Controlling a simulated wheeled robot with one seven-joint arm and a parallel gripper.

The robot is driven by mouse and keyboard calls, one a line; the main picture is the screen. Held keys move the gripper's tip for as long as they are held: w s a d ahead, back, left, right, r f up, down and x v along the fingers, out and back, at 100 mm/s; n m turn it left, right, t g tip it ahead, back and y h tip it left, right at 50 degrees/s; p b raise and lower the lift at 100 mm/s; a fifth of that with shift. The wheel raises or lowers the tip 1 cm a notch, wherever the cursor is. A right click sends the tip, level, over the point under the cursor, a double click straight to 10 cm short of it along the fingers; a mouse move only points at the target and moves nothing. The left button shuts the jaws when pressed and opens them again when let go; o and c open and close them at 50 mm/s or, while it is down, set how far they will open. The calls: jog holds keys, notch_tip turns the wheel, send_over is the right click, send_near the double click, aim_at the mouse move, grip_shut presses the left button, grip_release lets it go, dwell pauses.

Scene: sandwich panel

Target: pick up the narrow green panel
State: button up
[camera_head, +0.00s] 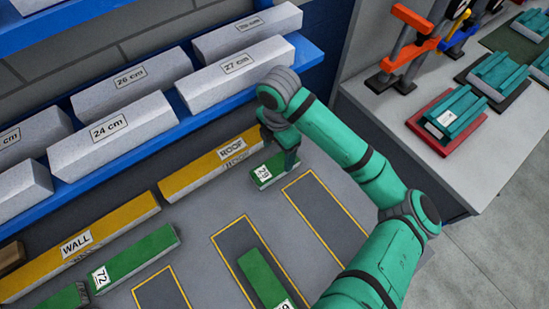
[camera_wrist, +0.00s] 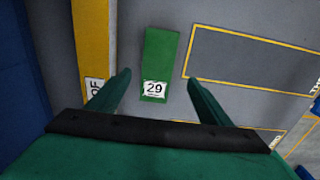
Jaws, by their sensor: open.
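A short, narrow green panel (camera_head: 268,168) labelled 29 lies on the grey surface beside the yellow ROOF rail. In the wrist view this green panel (camera_wrist: 160,55) is ahead of my fingers, its white label nearest me. My gripper (camera_head: 289,164) is at the panel's right end in the head view, partly covering it. In the wrist view my gripper (camera_wrist: 158,80) is open, with one finger on each side of the panel's line and gaps to both. Nothing is between the fingers that I can see held.
Yellow rails marked ROOF (camera_head: 210,165) and WALL (camera_head: 85,245) run along the left. Other green panels lie near: one labelled 72 (camera_head: 135,258) and one in a yellow outline (camera_head: 262,278). A blue shelf (camera_head: 100,172) holds grey blocks. A bench (camera_head: 400,120) stands right.

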send_over(275, 166)
jog(key=f, duration=0.4)
jog(key=shift+d, duration=0.3)
jog(key=shift+a+f, duration=0.15)
jog(key=shift+f, duration=1.25)
jog(key=shift+a+f, duration=0.15)
jog(key=shift+f, duration=1.2)
jog(key=c, duration=1.2)
